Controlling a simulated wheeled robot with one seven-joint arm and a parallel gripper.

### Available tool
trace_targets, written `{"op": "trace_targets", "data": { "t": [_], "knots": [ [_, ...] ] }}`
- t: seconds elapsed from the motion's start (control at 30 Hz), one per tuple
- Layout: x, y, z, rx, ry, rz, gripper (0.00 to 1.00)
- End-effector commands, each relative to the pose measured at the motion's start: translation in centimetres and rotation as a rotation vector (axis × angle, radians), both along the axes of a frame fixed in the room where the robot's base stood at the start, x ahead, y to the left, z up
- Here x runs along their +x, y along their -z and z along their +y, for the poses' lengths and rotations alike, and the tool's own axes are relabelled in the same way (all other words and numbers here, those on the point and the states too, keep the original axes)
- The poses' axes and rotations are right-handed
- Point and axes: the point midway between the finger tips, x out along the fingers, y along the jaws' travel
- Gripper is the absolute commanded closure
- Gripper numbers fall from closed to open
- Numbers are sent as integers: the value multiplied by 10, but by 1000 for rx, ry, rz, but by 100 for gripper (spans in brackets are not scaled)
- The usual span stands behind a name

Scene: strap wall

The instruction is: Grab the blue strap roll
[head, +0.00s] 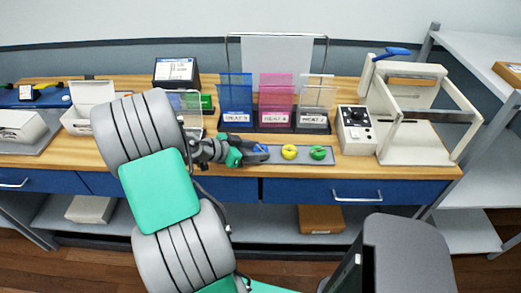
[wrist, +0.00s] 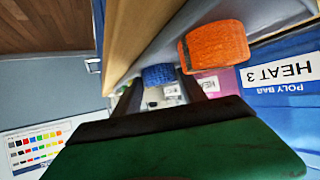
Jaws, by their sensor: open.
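The blue strap roll (wrist: 158,75) shows in the wrist view ahead of my gripper (wrist: 160,92), between its two open fingers. Its lower side is partly hidden. In the head view only a small piece of the blue roll (head: 260,147) shows beside my gripper (head: 262,154), which is low over the left part of the grey strip on the counter. No grip on the roll shows. An orange roll (wrist: 213,45) is close to the right finger in the wrist view; in the head view I cannot see it.
A yellow roll (head: 289,152) and a green roll (head: 318,153) stand to the right on the grey strip (head: 304,161). Blue, pink and clear bag holders (head: 275,102) stand behind. A control box (head: 356,130) and a white frame machine (head: 433,137) are farther right.

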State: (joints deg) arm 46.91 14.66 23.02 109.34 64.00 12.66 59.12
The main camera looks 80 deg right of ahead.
Motion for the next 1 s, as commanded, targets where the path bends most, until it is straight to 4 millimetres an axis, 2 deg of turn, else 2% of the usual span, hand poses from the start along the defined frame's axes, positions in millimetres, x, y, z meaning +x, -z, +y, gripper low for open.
{"op": "trace_targets", "data": {
  "t": [0.23, 0.8, 1.0],
  "knots": [
    [-2, 3, -3, 0, -2, -1, 51],
    [-2, 2, -3, 0, -2, -1, 97],
    [-2, 2, -3, 0, -2, -1, 97]
  ]
}}
